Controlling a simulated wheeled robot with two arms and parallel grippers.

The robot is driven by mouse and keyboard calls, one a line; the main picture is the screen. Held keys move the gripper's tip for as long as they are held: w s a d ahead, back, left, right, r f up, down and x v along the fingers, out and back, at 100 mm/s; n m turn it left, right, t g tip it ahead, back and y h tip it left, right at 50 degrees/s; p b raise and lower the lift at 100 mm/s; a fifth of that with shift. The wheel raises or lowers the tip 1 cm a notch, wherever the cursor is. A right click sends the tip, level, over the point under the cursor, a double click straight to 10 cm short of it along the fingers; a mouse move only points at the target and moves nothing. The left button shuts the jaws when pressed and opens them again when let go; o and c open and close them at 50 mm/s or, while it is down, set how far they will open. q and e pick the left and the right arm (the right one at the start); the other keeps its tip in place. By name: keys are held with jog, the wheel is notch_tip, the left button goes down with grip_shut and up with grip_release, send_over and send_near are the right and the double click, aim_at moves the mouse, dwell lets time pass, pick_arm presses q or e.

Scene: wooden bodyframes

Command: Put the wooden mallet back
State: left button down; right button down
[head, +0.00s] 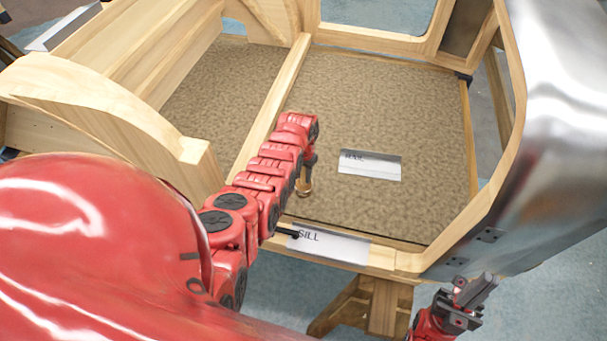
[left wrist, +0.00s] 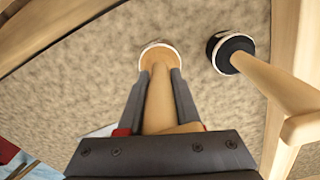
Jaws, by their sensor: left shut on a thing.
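My left gripper (head: 308,168) points down over the carpeted floor of the wooden frame. In the left wrist view its dark fingers (left wrist: 160,95) are shut on a tan wooden piece with a round, pale-rimmed end, which I take to be the wooden mallet (left wrist: 159,58). In the head view only a small tan part of the mallet (head: 303,188) shows below the fingers. I cannot tell whether it touches the carpet. My right gripper (head: 478,290) is outside the frame at the lower right, and its jaw opening is unclear.
A dark-ended piece with a wooden shaft (left wrist: 230,52) is beside the held mallet in the left wrist view. A label card (head: 370,164) lies on the carpet (head: 395,105). A "SILL" card (head: 328,244) is on the front rail. A wooden divider (head: 272,112) stands left of the gripper.

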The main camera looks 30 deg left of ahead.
pick_arm(q)
jog(key=c, duration=1)
grip_release()
jog(key=shift+f, duration=0.15)
jog(key=shift+c, duration=0.2)
jog(key=o, duration=0.4)
jog(key=shift+o, duration=0.2)
